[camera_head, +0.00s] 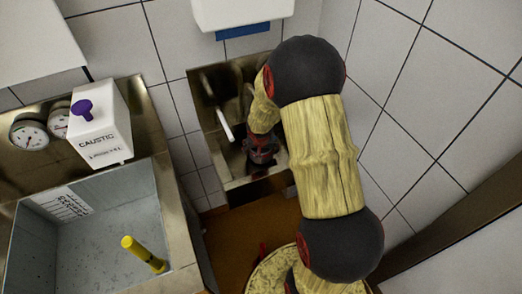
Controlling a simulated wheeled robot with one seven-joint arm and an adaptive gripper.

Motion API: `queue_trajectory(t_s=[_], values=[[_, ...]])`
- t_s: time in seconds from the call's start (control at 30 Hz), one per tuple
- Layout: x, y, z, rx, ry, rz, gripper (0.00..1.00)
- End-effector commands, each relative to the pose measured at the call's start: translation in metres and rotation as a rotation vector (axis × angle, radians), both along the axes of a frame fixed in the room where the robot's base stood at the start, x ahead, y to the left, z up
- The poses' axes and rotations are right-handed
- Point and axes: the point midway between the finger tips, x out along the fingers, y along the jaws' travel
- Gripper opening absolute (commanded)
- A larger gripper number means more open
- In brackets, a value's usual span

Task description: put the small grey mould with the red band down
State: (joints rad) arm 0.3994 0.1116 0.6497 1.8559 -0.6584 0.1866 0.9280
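My arm reaches down from the lower right into a steel basin (242,188) against the tiled wall. The end of the arm, with my gripper (260,160), is low inside this basin, dark and small in the picture. Its fingers cannot be made out, so I cannot tell whether it is open or shut. I cannot make out the small grey mould with the red band; the gripper, arm or basin walls may hide it.
A thin white rod (221,119) is at the basin's left side. Left stands a grey-lined tank (95,255) with a yellow-handled tool (144,254), a white caustic container (98,122) and gauges (28,137). A white wall unit (240,12) hangs above the basin.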

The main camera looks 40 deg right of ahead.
Motion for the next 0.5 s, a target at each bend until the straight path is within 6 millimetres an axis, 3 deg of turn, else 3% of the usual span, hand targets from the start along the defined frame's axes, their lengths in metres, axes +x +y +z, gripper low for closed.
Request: queue_trajectory(t_s=[0.23, 0.5], values=[[0.0001, -0.0001, 0.0008, -0.001, -0.001, 0.000, 0.92], [0.0002, 0.0000, 0.0008, -0.001, -0.001, 0.000, 0.93]])
